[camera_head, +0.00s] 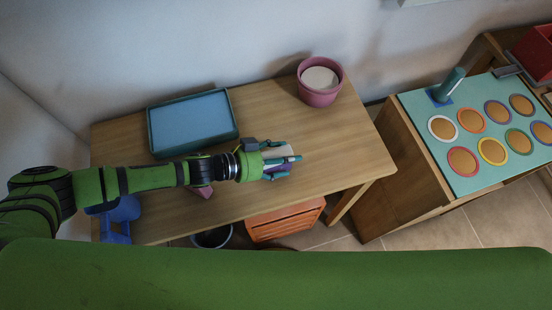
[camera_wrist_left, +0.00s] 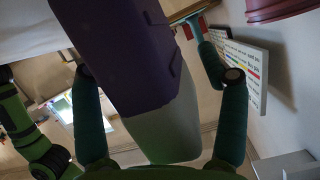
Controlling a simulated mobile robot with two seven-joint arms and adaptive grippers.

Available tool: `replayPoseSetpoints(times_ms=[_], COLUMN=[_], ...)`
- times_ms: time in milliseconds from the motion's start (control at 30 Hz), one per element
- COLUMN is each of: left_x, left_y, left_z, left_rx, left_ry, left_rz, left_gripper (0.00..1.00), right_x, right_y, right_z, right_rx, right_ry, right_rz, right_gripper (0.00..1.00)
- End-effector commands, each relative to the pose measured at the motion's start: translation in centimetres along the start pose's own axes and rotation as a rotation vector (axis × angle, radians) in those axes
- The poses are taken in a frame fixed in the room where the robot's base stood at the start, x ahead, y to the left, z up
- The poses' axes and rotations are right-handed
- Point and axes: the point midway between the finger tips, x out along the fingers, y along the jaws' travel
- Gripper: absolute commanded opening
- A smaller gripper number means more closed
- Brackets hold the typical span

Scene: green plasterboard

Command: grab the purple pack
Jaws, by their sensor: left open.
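The purple pack (camera_wrist_left: 125,50) fills the middle of the left wrist view, with a purple body and a pale grey-green end toward the palm. My left gripper (camera_wrist_left: 147,62) is open, with one teal finger on each side of the pack; contact cannot be told. In the head view my left gripper (camera_head: 283,168) is over the front part of the wooden table. There, the pack (camera_head: 277,151) is mostly hidden by the fingers, with a pale part and a little purple showing. My right gripper is not in view.
A blue tray (camera_head: 190,121) lies on the wooden table (camera_head: 345,150), behind my left arm. A pink pot (camera_head: 320,82) stands at the back right. A pink item (camera_head: 202,191) is partly hidden under my arm. An orange crate (camera_head: 285,221) is below. A teal-topped cabinet (camera_head: 420,150) stands right.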

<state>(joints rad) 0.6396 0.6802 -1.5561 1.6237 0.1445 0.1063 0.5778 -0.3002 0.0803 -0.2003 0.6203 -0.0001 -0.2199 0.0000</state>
Motion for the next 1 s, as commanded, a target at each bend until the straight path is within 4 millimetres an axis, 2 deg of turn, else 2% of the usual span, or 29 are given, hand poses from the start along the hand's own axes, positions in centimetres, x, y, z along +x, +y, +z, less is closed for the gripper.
replayPoseSetpoints(times_ms=[100,133,300,767,867,1000], left_x=[0.0,0.0,-0.1,-0.3,-0.6,-1.5], left_y=[0.0,0.0,0.0,-0.1,-0.1,-0.1], left_z=[0.1,0.1,0.1,-0.5,-1.4,-3.5], left_rx=[0.000,0.000,0.000,0.001,0.004,0.005], left_ry=[-0.001,-0.001,-0.001,0.001,0.003,0.005], left_rz=[0.000,0.000,0.000,-0.001,0.000,0.000], left_gripper=[0.74,0.66,0.00,0.00,0.00,0.00], right_x=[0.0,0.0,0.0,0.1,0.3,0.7], right_y=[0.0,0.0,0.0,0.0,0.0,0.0], right_z=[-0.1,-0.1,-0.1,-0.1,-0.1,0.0], right_rx=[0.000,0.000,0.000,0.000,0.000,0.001], right_ry=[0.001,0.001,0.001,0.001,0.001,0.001], right_rz=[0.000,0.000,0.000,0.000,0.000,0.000], right_gripper=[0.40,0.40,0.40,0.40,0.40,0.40])
